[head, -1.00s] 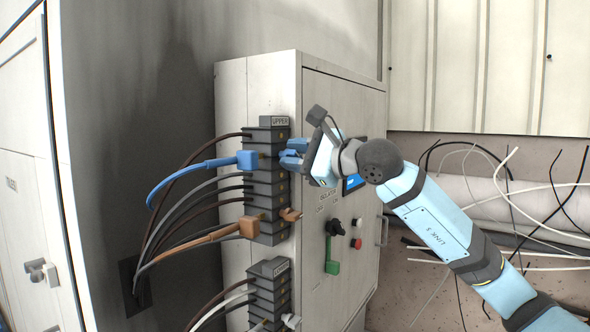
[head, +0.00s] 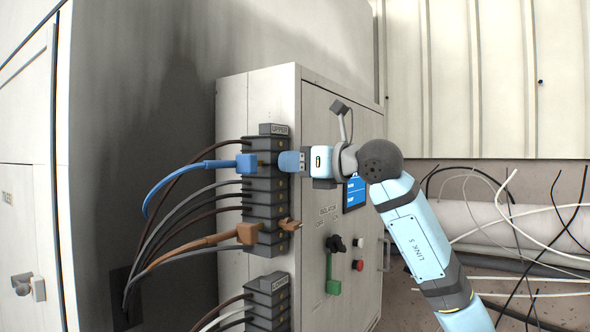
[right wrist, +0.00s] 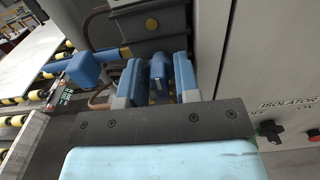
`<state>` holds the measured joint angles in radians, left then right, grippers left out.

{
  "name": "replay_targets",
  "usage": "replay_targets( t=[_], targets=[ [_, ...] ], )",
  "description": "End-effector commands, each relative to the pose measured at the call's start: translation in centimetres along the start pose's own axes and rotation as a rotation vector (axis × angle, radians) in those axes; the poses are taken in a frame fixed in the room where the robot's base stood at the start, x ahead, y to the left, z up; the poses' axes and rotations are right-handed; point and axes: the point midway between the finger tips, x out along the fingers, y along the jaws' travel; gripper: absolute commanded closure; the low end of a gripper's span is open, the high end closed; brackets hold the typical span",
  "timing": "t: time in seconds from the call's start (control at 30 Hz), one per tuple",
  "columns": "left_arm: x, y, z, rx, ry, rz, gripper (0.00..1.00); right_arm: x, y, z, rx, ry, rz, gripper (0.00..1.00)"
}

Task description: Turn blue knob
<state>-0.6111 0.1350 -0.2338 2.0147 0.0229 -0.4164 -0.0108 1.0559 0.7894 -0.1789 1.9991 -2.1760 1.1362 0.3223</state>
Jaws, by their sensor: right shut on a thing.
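The blue knob (right wrist: 159,75) sits on the front of the upper black terminal block (head: 266,197). In the right wrist view it stands between the two blue fingers of my right gripper (right wrist: 158,82), which are shut on it. In the head view my right gripper (head: 291,161) reaches the block from the right, level, and its fingers hide the knob. A blue cable plug (head: 246,163) is on the left side of the same block, apart from my fingers; it also shows in the right wrist view (right wrist: 83,68). My left gripper is not in view.
Below are an orange-brown plug (head: 247,233) and an orange-brown knob (head: 290,224). The cabinet front has a black isolator switch (head: 335,243), a green handle (head: 332,276) and a red button (head: 357,265). A lower terminal block (head: 267,301) stands beneath. Loose cables hang at the right.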

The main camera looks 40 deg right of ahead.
Motion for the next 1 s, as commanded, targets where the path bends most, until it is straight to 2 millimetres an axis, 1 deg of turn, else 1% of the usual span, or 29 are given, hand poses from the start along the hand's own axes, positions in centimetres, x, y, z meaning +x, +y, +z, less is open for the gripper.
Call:
replay_targets(
  t=[0.1,0.3,1.0],
  targets=[
    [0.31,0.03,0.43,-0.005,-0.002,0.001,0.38,0.03,0.01,-0.18,0.110,0.000,0.002,0.94],
    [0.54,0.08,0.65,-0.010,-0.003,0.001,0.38,0.03,-0.06,-0.15,0.300,0.001,0.001,0.94],
    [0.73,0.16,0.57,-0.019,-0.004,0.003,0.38,0.04,-0.20,-0.15,0.961,0.001,0.001,0.94]
  ],
)
